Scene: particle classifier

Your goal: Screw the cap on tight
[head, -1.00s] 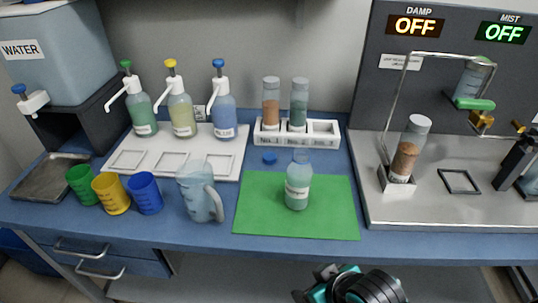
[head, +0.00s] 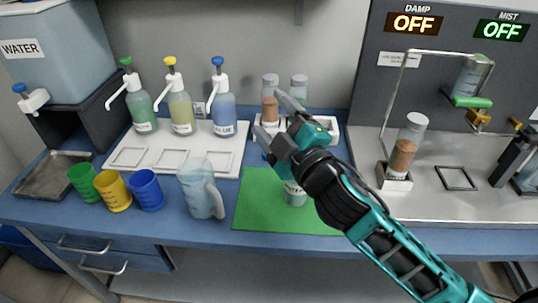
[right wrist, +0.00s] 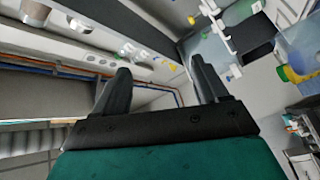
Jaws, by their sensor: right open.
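A clear bottle with pale blue-green contents (head: 294,195) stands upright on the green mat (head: 255,215). My right arm crosses in front of it in the head view and hides its upper part and mouth. The small blue cap is not clearly seen now; the gripper covers the spot behind the mat where it lay. My right gripper (head: 271,110) is raised above the bench in front of the vial rack, pointing up and left. In the right wrist view its two fingers (right wrist: 160,72) are apart with nothing between them. My left gripper is not in view.
A white rack with vials (head: 326,128) stands behind the mat. Pump bottles (head: 181,115), a jug (head: 200,190) and coloured cups (head: 113,192) are to the left. A machine tray with a vial in a holder (head: 396,178) is to the right.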

